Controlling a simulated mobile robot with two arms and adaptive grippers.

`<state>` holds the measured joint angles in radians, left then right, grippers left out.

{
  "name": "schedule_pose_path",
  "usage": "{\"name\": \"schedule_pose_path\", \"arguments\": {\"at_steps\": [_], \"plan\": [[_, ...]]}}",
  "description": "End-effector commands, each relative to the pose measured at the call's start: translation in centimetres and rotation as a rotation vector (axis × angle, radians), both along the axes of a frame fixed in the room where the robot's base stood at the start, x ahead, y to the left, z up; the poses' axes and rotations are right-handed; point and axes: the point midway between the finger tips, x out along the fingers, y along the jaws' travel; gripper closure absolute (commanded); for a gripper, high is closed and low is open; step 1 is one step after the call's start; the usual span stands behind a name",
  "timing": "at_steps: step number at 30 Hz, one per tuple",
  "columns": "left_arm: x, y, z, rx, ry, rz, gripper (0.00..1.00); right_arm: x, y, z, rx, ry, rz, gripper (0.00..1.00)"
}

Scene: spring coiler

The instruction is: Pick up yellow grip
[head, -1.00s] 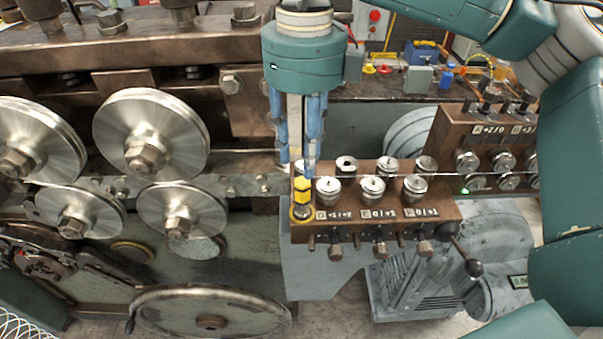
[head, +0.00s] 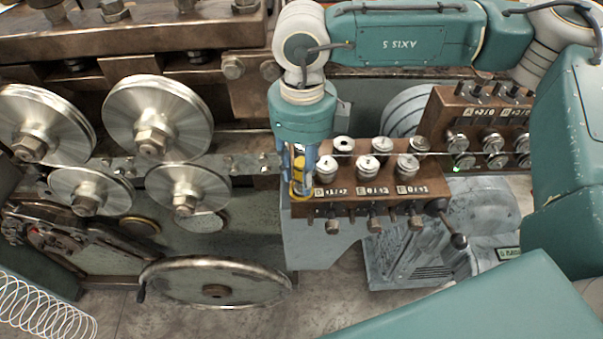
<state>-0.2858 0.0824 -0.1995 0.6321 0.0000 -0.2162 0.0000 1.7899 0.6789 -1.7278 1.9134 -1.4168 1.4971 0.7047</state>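The yellow grip (head: 299,170) stands upright at the left front corner of the brown block with several silver knobs. A yellow round base (head: 300,191) shows at its foot. My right gripper (head: 299,168) points down at it, with one blue finger on the left side of the grip and one on the right. The fingers are apart, but whether they press on the grip cannot be told. The top of the grip is partly hidden by the gripper. My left gripper is not in view.
Silver knobs (head: 326,168) stand close to the right of the grip. Steel rollers (head: 158,117) and a handwheel (head: 215,284) are on the left. A black-knobbed lever (head: 459,240) sticks out at the block's right. A wire coil (head: 45,310) is at the lower left.

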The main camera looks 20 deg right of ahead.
Motion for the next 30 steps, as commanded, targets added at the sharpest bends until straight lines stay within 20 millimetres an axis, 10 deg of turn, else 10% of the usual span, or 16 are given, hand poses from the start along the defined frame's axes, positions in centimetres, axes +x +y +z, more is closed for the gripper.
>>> {"name": "schedule_pose_path", "arguments": {"at_steps": [6, 11, 30], "plan": [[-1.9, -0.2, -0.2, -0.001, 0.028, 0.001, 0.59, 0.0, 0.0, -0.2, 0.0, 0.0, 0.0, 0.67], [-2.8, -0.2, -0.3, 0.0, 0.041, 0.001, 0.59, 0.0, 0.0, -0.1, 0.0, 0.0, 0.0, 0.99], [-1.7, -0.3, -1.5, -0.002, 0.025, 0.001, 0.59, 0.1, 0.1, 3.0, 0.003, -0.006, -0.001, 1.0]]}}
